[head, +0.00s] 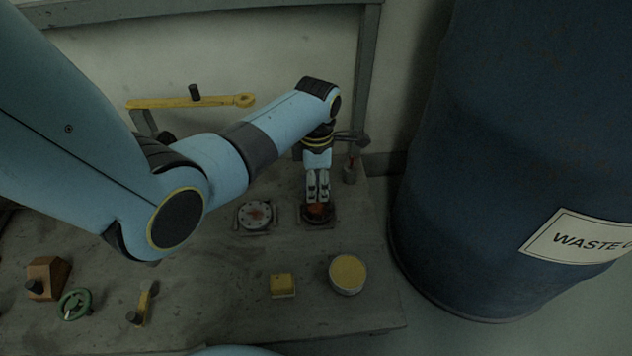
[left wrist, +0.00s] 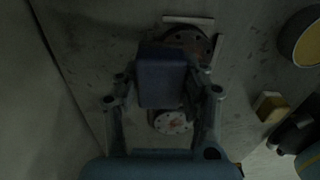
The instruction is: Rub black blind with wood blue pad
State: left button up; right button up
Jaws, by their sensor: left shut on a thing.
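My left gripper (head: 318,186) points down over the right-hand flange spot on the bench. It is shut on a dark blue pad (left wrist: 163,78), which shows between its fingers in the left wrist view. The black blind (head: 318,218) is a dark round disc under the fingertips, with an orange-brown patch on or just above it. In the left wrist view the black blind (left wrist: 190,42), with bolt holes, is partly hidden by the pad. I cannot tell whether pad and blind touch. My right gripper is not in view.
A pale flange (head: 257,215) with a reddish centre lies left of the blind. A yellow block (head: 282,286), yellow-topped tin (head: 348,273), green handwheel (head: 74,303) and wooden block (head: 47,277) stand nearer. A yellow wrench (head: 190,102) is behind; a blue barrel (head: 490,190) stands right.

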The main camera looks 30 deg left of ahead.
pick_arm(q)
jog(key=shift+f+b, duration=0.45)
jog(key=shift+f, duration=0.6)
jog(key=shift+r, duration=0.1)
